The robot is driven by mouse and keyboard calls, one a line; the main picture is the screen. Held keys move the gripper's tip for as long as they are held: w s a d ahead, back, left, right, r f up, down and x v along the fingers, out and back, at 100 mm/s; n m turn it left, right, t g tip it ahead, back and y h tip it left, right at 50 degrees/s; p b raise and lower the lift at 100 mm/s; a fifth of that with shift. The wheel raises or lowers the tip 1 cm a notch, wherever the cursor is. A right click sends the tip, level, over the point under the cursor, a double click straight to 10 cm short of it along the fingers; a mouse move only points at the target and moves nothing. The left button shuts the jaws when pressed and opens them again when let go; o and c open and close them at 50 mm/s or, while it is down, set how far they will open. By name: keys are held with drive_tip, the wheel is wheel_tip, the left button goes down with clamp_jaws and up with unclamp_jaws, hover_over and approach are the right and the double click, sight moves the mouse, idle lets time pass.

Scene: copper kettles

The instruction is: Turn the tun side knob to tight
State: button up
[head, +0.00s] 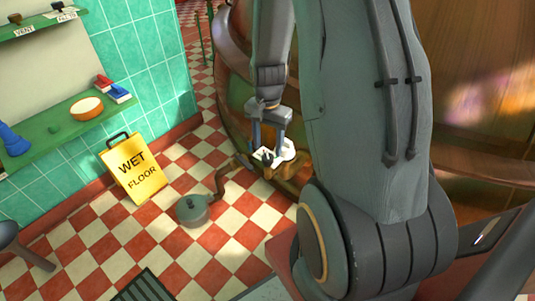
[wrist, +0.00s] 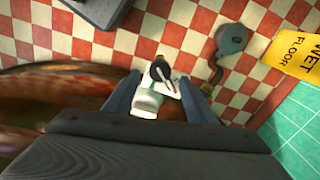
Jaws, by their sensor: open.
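The tun (head: 235,100) is a large brown, copper-toned vessel behind my arm, and its curved side also shows in the wrist view (wrist: 55,110). A small dark knob (wrist: 160,70) with a light pointer sits over a white plate (wrist: 168,88) low at the tun's side. The white plate also shows in the head view (head: 287,148). My gripper (head: 268,150) is open, its two fingers on either side of the knob area; they also show in the wrist view (wrist: 158,92). I cannot tell whether either finger touches the knob. Any tight marking is unreadable.
A yellow wet floor sign (head: 135,170) stands by the tiled wall. A green round pot (head: 192,209) with a bent pipe lies on the checkered floor near the tun. A green shelf (head: 75,125) holds a bowl (head: 87,108). A dark grate (head: 145,287) is at the front.

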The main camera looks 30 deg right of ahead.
sight(268, 156)
drive_tip(key=shift+f, duration=2)
drive_tip(key=c, duration=1)
drive_tip(key=shift+c, duration=0.2)
drive_tip(key=shift+m, duration=0.4)
drive_tip(key=m+p, duration=0.2)
drive_tip(key=m, duration=0.1)
drive_tip(key=shift+r+m, duration=0.1)
drive_tip(key=shift+m, duration=0.2)
drive_tip(key=m+p, duration=0.2)
drive_tip(key=m, duration=0.3)
drive_tip(key=shift+m, duration=0.3)
